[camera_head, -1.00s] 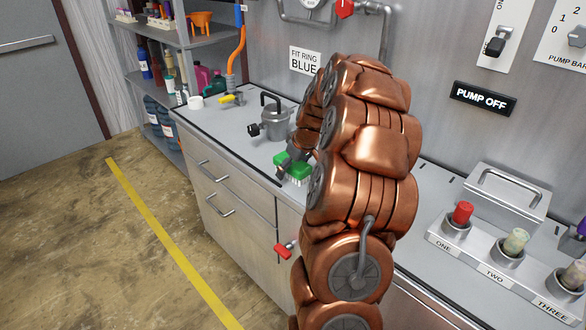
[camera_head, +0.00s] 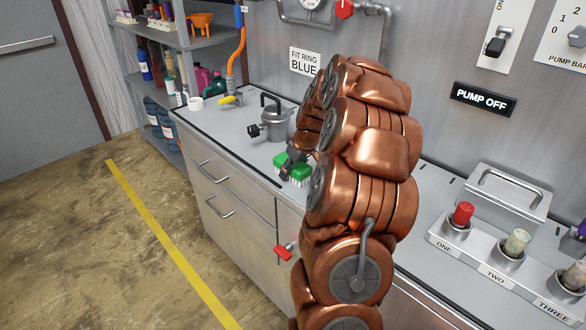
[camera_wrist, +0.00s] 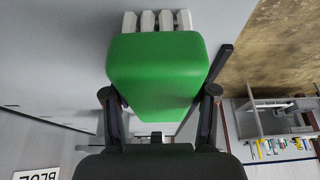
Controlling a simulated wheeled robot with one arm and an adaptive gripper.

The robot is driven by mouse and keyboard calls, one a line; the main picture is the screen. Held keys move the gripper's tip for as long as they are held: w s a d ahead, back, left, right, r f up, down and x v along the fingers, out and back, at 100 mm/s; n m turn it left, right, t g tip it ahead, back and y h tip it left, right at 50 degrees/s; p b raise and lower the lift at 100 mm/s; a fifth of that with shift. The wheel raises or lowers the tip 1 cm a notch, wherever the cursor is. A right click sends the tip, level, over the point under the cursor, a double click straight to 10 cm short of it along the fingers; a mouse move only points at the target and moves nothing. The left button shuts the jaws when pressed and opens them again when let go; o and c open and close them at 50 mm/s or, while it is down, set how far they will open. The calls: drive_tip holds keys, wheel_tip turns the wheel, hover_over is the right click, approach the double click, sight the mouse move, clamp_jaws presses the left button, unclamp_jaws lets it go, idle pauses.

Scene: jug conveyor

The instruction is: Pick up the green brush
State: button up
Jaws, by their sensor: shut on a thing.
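The green brush (camera_head: 294,168) has a green block body and pale bristles. In the head view it is at the front edge of the counter (camera_head: 235,130), and my arm hides part of it. My gripper (camera_head: 292,165) is at the brush there. In the wrist view the green brush (camera_wrist: 158,75) fills the middle, with its bristles at the top of the picture. My gripper (camera_wrist: 160,100) has one dark finger on each side of the green body and is shut on it. I cannot tell whether the bristles touch the counter.
A metal pot (camera_head: 272,118) stands on the counter behind the brush. A white roll (camera_head: 195,103) and a yellow-handled valve (camera_head: 230,99) are farther left. A rack of capped cups (camera_head: 500,262) is at the right.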

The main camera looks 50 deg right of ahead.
drive_tip(key=c, duration=0.4)
drive_tip(key=shift+r, duration=0.15)
drive_tip(key=shift+r+p, duration=0.15)
drive_tip(key=shift+p, duration=0.35)
drive_tip(key=shift+r+b, duration=0.75)
drive_tip(key=shift+r, duration=0.95)
drive_tip(key=s+a+r+b, duration=0.1)
drive_tip(key=s+a+b, duration=0.2)
drive_tip(key=s+a, duration=0.6)
drive_tip(key=a, duration=0.4)
drive_tip(key=shift+r+b, duration=0.3)
drive_tip(key=shift+a, duration=0.1)
